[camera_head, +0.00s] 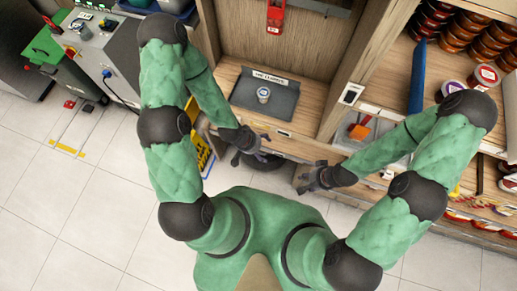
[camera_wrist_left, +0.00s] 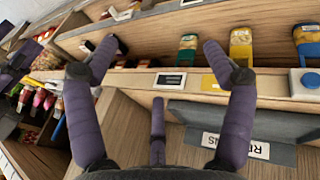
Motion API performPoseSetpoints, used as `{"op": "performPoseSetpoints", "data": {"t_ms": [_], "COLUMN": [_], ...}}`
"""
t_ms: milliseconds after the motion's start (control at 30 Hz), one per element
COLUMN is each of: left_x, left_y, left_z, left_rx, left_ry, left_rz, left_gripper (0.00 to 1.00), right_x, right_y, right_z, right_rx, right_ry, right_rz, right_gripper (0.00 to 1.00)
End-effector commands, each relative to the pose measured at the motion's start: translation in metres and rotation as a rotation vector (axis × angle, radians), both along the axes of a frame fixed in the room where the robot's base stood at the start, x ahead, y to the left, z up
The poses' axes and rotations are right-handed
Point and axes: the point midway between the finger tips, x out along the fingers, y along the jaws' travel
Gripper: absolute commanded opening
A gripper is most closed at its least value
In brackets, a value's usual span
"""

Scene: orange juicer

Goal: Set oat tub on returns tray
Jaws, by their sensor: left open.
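A small round tub (camera_head: 263,94) with a pale lid stands upright on the dark grey tray (camera_head: 283,104), which has a white label at its back. I cannot read the tub's label, so I cannot tell for sure that it is the oat tub. My left gripper (camera_head: 262,147) is open and empty, in front of the tray and apart from the tub. In the left wrist view its fingers (camera_wrist_left: 160,55) are spread, with the tray's label (camera_wrist_left: 236,146) below right; the tub is not visible there. My right gripper (camera_head: 302,184) looks open and empty, further right.
A red item (camera_head: 275,15) hangs on the back panel. A yellow item (camera_head: 200,150) stands left of my left gripper.

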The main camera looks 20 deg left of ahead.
Motion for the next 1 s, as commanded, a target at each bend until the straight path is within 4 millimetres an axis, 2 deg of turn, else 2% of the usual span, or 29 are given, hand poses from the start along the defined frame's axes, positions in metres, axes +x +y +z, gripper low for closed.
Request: {"op": "performPoseSetpoints", "data": {"t_ms": [33,100,200,300,1000], "left_x": [-0.02,-0.041,-0.059,-0.067,-0.067], "left_y": [-0.007,-0.01,-0.013,-0.014,-0.014], "left_z": [-0.004,-0.007,-0.009,-0.01,-0.01], "left_rx": [0.005,0.016,0.029,0.036,0.036], "left_ry": [0.06,0.127,0.187,0.213,0.213], "left_rz": [0.021,0.055,0.085,0.097,0.101], "left_gripper": [0.83,0.83,0.83,0.83,0.83], "right_x": [0.0,0.0,0.0,0.0,0.0], "right_y": [0.0,0.0,0.0,0.0,0.0], "right_z": [0.0,0.0,0.0,0.0,0.0], "right_rx": [0.0,0.0,0.0,0.0,0.0], "right_ry": [0.0,0.0,0.0,0.0,0.0], "right_rz": [0.0,0.0,0.0,0.0,0.0], "right_gripper": [0.4,0.4,0.4,0.4,0.4]}}
